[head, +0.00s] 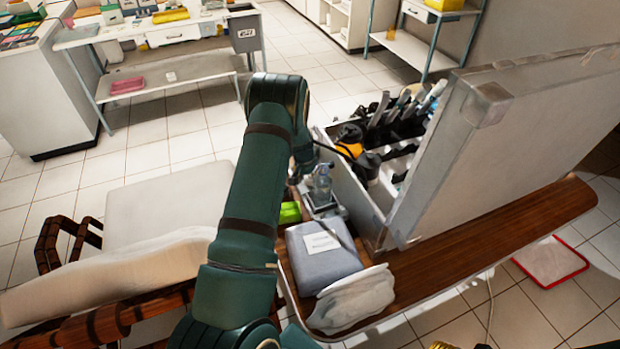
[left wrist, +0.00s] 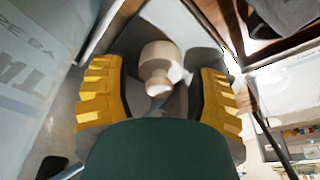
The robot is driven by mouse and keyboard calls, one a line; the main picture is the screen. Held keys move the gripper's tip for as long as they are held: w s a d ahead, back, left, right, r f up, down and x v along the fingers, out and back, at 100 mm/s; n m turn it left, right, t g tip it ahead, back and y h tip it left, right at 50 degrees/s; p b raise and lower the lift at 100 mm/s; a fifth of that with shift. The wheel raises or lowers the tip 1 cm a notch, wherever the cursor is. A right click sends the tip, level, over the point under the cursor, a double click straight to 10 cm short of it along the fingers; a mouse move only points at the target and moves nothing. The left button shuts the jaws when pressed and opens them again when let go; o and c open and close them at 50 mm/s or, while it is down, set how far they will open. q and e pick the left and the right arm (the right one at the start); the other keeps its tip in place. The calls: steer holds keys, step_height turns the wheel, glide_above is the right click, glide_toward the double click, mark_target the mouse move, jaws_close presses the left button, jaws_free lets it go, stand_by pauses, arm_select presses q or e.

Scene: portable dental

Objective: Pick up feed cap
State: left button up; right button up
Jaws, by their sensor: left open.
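A pale, rounded piece with a narrower knob, seemingly the feed cap (left wrist: 158,66), sits between the yellow finger pads of my left gripper (left wrist: 160,95) in the left wrist view. The pads are wide apart, with a gap on both sides of the piece. In the head view my left gripper (head: 358,155) is at the left side of the open grey case (head: 355,195), and I cannot make out the cap there. A yellow bit at the bottom edge, seemingly my right gripper (head: 440,345), is mostly cut off.
The case's raised lid (head: 515,140) stands to the right. Black-handled tools (head: 395,118) fill its back part. A clear bottle (head: 322,185), a green box (head: 289,212), a grey folded pack (head: 322,255) and a white cloth bundle (head: 350,300) crowd the wooden table (head: 470,262). The table's right part is bare.

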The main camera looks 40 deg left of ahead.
arm_select(q)
steer(key=c, duration=0.8)
steer(key=shift+o, duration=0.2)
step_height(320, 180, up, 10)
steer(key=shift+p, duration=0.7)
